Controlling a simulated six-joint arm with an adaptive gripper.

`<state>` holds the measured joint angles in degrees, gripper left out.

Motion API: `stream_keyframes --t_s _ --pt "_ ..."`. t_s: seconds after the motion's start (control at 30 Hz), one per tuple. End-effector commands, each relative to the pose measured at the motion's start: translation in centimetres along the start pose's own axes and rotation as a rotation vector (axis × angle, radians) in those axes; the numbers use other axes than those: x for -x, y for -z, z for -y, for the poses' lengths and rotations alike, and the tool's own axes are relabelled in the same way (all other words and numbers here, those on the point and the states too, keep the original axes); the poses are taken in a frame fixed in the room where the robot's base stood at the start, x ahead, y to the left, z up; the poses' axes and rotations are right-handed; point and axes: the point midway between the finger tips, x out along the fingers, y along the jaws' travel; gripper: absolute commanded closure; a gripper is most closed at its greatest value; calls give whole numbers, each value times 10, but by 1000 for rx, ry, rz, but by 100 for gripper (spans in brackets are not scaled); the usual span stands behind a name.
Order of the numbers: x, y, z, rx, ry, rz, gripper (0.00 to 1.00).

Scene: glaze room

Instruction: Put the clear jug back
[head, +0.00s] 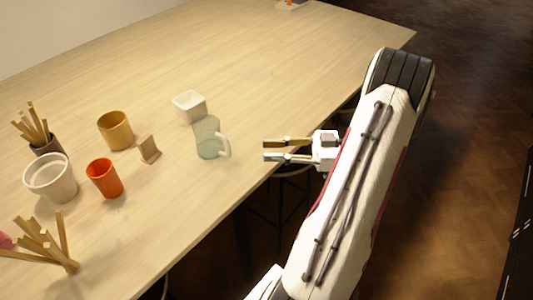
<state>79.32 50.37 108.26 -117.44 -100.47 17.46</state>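The clear jug (208,139) is greenish glass with a pale handle on its right side. It stands on the wooden table (270,62), right beside a small white square bowl. My gripper (264,150) is to the right of the jug, near the table's right edge, with its two fingers pointing left towards the handle. The fingers are apart with nothing between them. A gap shows between the fingertips and the handle.
The table's far part is mostly clear.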

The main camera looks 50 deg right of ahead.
Motion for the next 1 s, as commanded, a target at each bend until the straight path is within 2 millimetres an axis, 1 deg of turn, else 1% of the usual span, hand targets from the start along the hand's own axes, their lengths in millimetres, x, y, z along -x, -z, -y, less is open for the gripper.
stream_keyframes --t_s 0.23,0.37,0.47,0.67,0.8,1.0 --pt "-3 0 -2 6 -3 9 76" --pt "-12 2 -11 30 -21 43 76" --pt "-25 5 -24 63 -48 91 76" --pt "-61 16 -63 161 -141 227 76" --pt "-86 30 -91 231 -223 321 76" --pt "-116 57 -122 314 -346 438 76"
